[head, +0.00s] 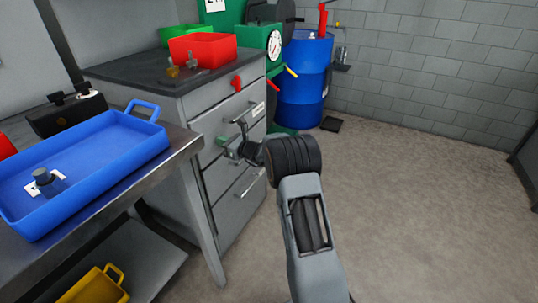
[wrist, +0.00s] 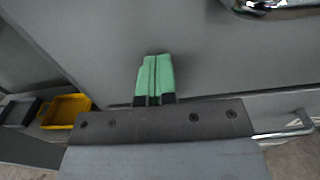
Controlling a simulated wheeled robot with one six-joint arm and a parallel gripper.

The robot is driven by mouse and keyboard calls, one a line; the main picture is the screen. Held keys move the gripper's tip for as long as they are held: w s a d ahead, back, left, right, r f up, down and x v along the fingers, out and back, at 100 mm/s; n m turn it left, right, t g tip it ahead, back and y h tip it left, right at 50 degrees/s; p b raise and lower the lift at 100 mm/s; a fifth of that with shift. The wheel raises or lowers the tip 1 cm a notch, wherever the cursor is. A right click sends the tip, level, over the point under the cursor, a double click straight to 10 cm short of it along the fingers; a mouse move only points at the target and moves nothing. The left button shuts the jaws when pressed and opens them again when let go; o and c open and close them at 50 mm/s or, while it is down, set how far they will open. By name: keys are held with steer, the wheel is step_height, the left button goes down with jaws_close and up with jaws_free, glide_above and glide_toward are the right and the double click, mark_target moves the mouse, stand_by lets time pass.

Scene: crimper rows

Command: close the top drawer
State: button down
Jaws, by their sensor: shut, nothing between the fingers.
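The grey cabinet (head: 190,98) stands at left centre in the head view, its drawer fronts facing right. The top drawer (head: 215,116) is just under the dark worktop; I cannot tell whether it stands out from the cabinet. My gripper (head: 226,145) is in front of the drawer fronts, partly hidden by my own wrist. In the wrist view my gripper (wrist: 153,78) has its green fingers together, empty, before a plain grey drawer front (wrist: 90,50). Whether they touch it I cannot tell. A metal handle (wrist: 268,5) shows at the top right.
A lower drawer handle (head: 250,182) sticks out below my gripper. A steel table (head: 183,150) with a blue tray (head: 110,150) stands close on the left. Red bin (head: 203,50) sits on the worktop. A blue barrel (head: 303,80) stands behind. Floor at right is clear.

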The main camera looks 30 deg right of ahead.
steer(key=p+v, duration=0.2)
steer(key=v, duration=1.2)
steer(key=s+a+f+n+g, duration=0.3)
steer(key=s+f+n+g, duration=0.1)
steer(key=f, duration=0.1)
steer(key=s+a+r+n+g+h+p, duration=0.1)
steer(key=s+a+r+n+g+p, duration=0.25)
steer(key=s+n, duration=0.2)
steer(key=s+a+r+n+g+h+p, duration=0.1)
steer(key=s+a+r+n+g+p, duration=0.1)
steer(key=s+n+g, duration=0.3)
steer(key=s+r+n+h+p, duration=0.3)
steer(key=s+r+n+p, duration=0.1)
steer(key=r, duration=0.5)
steer(key=s+r+n+t+h+p, duration=0.1)
steer(key=s+r+n+h+p, duration=0.1)
steer(key=s+r+n+p, duration=0.3)
steer(key=s+a+r+n+h+p, duration=0.1)
steer(key=s+r+n+h+p, duration=0.2)
steer(key=r+p, duration=0.7)
steer(key=s+r+n, duration=0.2)
steer(key=s+r, duration=0.1)
steer(key=r, duration=0.2)
steer(key=shift+s+h, duration=0.2)
steer(key=shift+h, duration=0.1)
steer(key=c, duration=1.8)
jaws_free()
steer(key=shift+a+t, duration=0.1)
steer(key=shift+t, duration=0.15)
